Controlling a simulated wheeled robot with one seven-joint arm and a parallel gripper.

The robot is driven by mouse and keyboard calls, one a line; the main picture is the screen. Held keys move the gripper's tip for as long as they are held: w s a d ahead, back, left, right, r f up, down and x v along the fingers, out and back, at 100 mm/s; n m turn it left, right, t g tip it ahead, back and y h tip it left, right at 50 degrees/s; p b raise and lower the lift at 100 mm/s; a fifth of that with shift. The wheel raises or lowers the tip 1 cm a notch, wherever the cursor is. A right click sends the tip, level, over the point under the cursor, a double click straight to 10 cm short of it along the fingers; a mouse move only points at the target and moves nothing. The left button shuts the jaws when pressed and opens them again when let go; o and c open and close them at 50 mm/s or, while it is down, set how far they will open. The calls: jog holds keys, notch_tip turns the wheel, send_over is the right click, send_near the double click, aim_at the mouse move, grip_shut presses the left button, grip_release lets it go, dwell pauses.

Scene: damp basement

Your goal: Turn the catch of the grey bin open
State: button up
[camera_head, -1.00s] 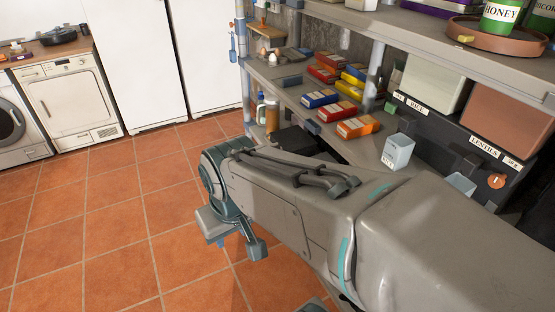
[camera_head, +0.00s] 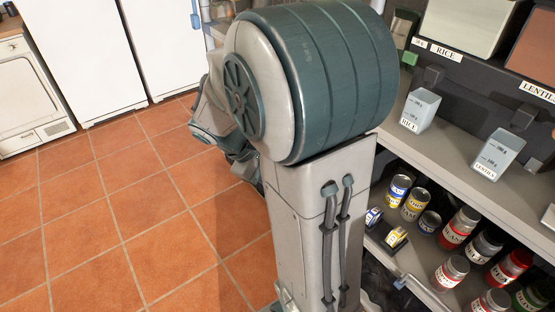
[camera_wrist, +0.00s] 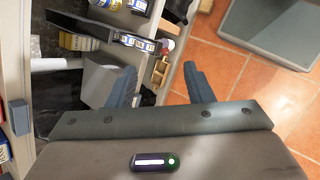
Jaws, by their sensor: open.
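A pale grey bin (camera_head: 462,22) above a RICE label stands on the shelf unit at the upper right of the head view. Its top is cut off by the frame. A dark handle-like part (camera_head: 430,78) juts out below the label, and a green part (camera_head: 408,57) shows to its left. I cannot tell which of these is the catch. My gripper (camera_wrist: 160,88) is open and empty in the wrist view, its two fingers apart near the shelf's edge. The bin is not recognisable in the wrist view.
A reddish-brown LENTILS bin (camera_head: 537,50) stands right of the grey one. Measuring cups marked RICE (camera_head: 420,110) and LENTILS (camera_head: 498,155) stand on the shelf below. Several tins (camera_head: 458,228) fill the lower shelf. The tiled floor (camera_head: 110,200) at left is clear.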

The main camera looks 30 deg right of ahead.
jog(key=w+d+f+n+t+h+b, duration=0.1)
jog(key=w+d+f+n+h+b, duration=0.4)
jog(key=f, duration=0.5)
jog(key=w+d+f+n+t+h+b, duration=0.1)
jog(key=w+d+f+n+h+b, duration=0.15)
jog(key=w+f+b, duration=0.65)
jog(key=w+d+f+n+t+h+b, duration=0.25)
jog(key=w+f+n+h, duration=0.2)
jog(key=f, duration=0.75)
jog(key=shift+g+y, duration=0.4)
jog(key=shift+g, duration=0.05)
jog(key=d, duration=0.4)
jog(key=d+b, duration=0.1)
jog(key=d, duration=0.4)
jog(key=w+d, duration=0.1)
jog(key=d, duration=0.3)
jog(key=shift+d+r+b, duration=0.15)
jog(key=shift+d+b, duration=0.1)
jog(key=shift+b, duration=0.15)
